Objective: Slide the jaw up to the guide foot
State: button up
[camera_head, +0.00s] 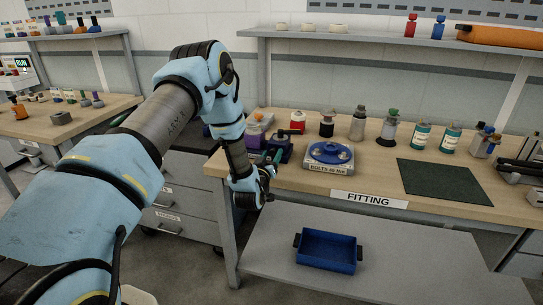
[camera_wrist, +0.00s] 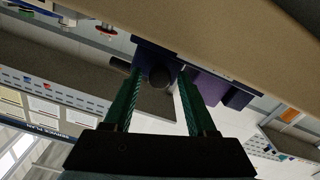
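A small dark blue vise-like device (camera_head: 281,146) stands at the left front of the fitting bench, beside a purple block (camera_head: 254,141). My gripper (camera_head: 275,160) is at the bench's front edge, right by this device. In the wrist view my gripper (camera_wrist: 160,75) has its two green fingers spread apart. A dark round knob or screw end (camera_wrist: 160,77) shows between the fingertips, in front of a dark blue body (camera_wrist: 152,54). The purple block (camera_wrist: 208,88) is beside it. I cannot tell whether a finger touches anything. The jaw and guide foot cannot be told apart clearly.
The fitting bench (camera_head: 410,207) carries a blue round fixture (camera_head: 329,152), several bottles and cans, and a dark green mat (camera_head: 440,181). A blue tray (camera_head: 327,251) is on the lower shelf (camera_head: 400,262). Drawers (camera_head: 180,205) stand left of the bench. A shelf (camera_head: 360,38) runs above.

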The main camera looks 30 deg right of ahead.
grip_shut()
dwell(1.2)
